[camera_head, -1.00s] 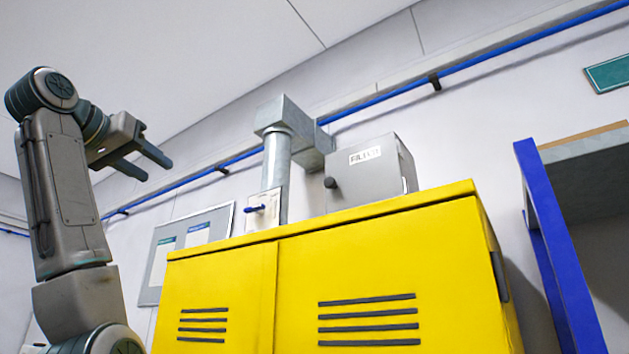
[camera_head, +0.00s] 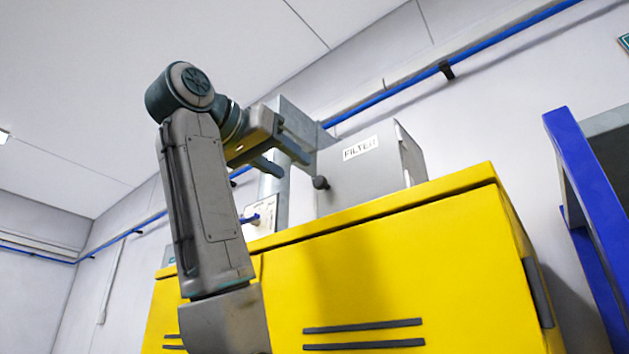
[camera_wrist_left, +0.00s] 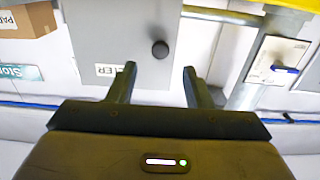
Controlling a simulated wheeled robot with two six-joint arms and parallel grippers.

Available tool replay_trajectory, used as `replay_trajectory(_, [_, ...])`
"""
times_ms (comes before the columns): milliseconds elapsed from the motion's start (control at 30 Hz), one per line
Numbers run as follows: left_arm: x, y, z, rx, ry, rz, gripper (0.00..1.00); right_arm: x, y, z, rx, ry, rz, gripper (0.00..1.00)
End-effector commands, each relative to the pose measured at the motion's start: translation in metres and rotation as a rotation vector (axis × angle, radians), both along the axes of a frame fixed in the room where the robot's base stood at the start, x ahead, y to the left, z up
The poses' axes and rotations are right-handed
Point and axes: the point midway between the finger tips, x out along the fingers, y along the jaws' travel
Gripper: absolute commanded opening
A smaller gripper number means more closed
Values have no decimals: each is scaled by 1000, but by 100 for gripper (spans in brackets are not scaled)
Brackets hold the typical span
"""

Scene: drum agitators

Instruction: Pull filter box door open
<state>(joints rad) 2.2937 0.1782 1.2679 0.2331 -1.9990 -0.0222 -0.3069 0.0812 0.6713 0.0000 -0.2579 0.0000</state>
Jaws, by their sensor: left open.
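The grey filter box (camera_head: 370,175) with a "FILTER" label stands on top of the yellow cabinet (camera_head: 400,260). Its door looks closed, with a round black knob (camera_head: 320,183) at its left side in the head view. My left gripper (camera_head: 290,165) is open and empty, up in front of the duct and left of the knob. In the left wrist view the filter box door (camera_wrist_left: 120,35) and the knob (camera_wrist_left: 160,49) show beyond the open fingers (camera_wrist_left: 158,85). The knob lies apart from the fingers, roughly in line with the gap between them. My right gripper is not in view.
A metal duct (camera_head: 285,115) rises behind my left gripper. A panel with a blue lever (camera_head: 250,218) is left of the filter box. A blue frame (camera_head: 598,200) stands at the right. A cardboard box (camera_wrist_left: 35,18) shows in the left wrist view.

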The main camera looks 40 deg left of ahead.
Motion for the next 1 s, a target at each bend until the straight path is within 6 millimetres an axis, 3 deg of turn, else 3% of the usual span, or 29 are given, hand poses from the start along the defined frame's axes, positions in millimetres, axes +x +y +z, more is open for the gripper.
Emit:
replay_trajectory(33, [7,0,7,0,1,1,46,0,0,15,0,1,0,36])
replay_trajectory(433, [53,-4,5,0,1,1,46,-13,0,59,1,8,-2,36])
replay_trajectory(633, [75,-5,1,0,1,1,46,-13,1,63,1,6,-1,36])
replay_trajectory(1000, [79,-6,0,0,-2,1,44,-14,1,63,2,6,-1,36])
